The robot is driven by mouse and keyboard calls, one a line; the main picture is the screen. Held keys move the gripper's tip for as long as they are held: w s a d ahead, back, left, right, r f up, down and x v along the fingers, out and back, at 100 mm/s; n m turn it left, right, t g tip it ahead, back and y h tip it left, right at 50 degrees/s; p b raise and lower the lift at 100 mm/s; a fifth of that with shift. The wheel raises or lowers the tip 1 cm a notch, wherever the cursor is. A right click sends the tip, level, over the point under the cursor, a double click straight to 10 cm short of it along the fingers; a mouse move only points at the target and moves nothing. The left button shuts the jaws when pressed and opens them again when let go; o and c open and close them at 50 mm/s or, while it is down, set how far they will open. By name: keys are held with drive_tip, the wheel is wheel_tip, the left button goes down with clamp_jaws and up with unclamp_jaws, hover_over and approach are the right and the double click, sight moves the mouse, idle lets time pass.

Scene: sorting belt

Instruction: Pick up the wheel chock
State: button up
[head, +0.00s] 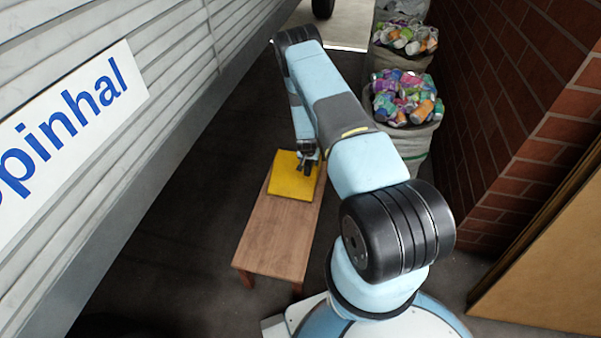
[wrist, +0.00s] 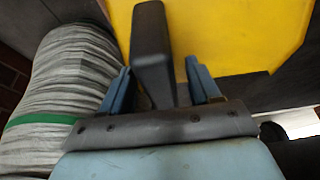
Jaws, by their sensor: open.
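A dark grey, narrow block, apparently the wheel chock (wrist: 152,45), stands between my gripper's two blue fingers in the wrist view. A gap shows between it and each finger. My gripper (wrist: 158,66) is open around it and is not closed on it. In the head view my gripper (head: 307,153) points down over the right part of a yellow slab (head: 287,184) on a wooden bench (head: 272,236). The dark chock (head: 307,168) shows only as a small shape there, partly hidden by the gripper. The yellow slab (wrist: 235,30) also fills the top of the wrist view.
Woven sacks full of crushed cans (head: 405,100) stand right of the bench's far end; one sack (wrist: 70,85) is close at left in the wrist view. A slatted metal wall (head: 160,60) is at left, a brick wall (head: 500,110) at right. The bench's near half is clear.

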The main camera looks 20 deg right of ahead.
drive_tip(key=shift+f, duration=0.25)
idle(0.4)
clamp_jaws()
idle(0.6)
drive_tip(key=shift+r, duration=0.1)
